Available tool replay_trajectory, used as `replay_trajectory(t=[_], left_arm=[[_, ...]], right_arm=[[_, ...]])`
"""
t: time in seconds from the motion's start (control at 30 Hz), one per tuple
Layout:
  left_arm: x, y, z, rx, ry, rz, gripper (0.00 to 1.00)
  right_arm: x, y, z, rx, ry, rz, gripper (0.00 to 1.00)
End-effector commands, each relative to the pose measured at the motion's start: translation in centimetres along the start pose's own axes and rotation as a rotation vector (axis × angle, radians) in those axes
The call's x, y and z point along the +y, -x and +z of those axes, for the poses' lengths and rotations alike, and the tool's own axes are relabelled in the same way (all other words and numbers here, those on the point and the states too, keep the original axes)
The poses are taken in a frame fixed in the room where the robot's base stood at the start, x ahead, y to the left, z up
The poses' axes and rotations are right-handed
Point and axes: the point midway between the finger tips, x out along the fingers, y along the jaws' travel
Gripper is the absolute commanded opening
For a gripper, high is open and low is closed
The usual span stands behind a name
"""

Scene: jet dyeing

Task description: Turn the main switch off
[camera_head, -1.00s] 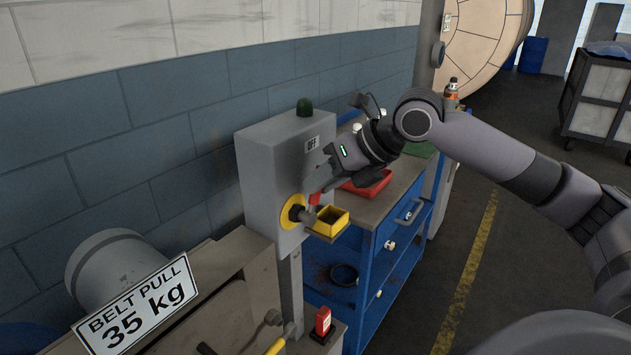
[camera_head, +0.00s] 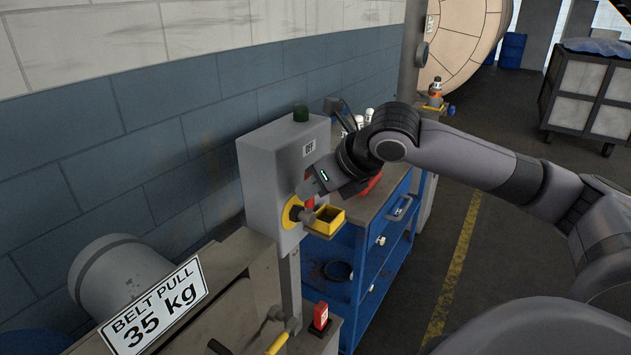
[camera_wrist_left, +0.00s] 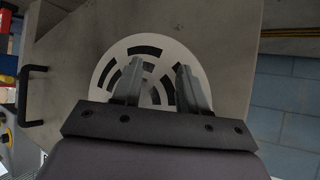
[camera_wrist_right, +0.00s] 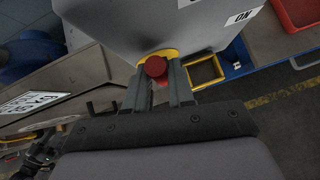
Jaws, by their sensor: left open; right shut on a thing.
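The grey switch box (camera_head: 262,185) stands at the middle left in the head view, with an OFF label (camera_head: 309,148) high on its front. Low on that front is a round yellow plate (camera_head: 287,213) with a dark hub and a red handle (camera_head: 309,204). My right gripper (camera_head: 312,189) is at the handle, partly hidden by its own wrist. In the right wrist view the red handle (camera_wrist_right: 155,67) sits between the shut fingers (camera_wrist_right: 158,92). An ON label (camera_wrist_right: 241,17) shows there too. My left gripper (camera_wrist_left: 159,78) is open and empty, before a slotted round disc (camera_wrist_left: 150,72).
A yellow open-topped holder (camera_head: 326,220) juts out beside the handle, close to my right gripper. A blue workbench (camera_head: 372,240) stands right of the box. A wheeled bin (camera_head: 588,95) stands farther back. The floor right of the bench is clear.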

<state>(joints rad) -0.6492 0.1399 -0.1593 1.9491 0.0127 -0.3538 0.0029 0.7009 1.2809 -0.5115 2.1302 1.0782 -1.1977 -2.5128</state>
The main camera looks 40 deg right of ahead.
Motion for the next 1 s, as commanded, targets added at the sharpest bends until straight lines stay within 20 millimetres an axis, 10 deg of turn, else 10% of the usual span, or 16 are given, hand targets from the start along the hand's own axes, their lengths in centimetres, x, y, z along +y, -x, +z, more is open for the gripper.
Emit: replay_trajectory(t=[0.63, 0.67, 1.0], left_arm=[[0.0, 0.16, -0.24, 0.0, 0.0, 0.0, 0.43], [0.0, 0.16, -0.24, 0.0, 0.0, 0.0, 0.43], [-0.01, 0.16, -0.24, 0.0, 0.0, 0.0, 0.43]], right_arm=[[0.45, -0.04, -0.16, -0.008, 0.038, -0.033, 0.0], [0.45, -0.04, -0.16, -0.008, 0.038, -0.033, 0.3], [0.35, 0.21, -0.09, -0.01, 0.037, -0.035, 0.3]])
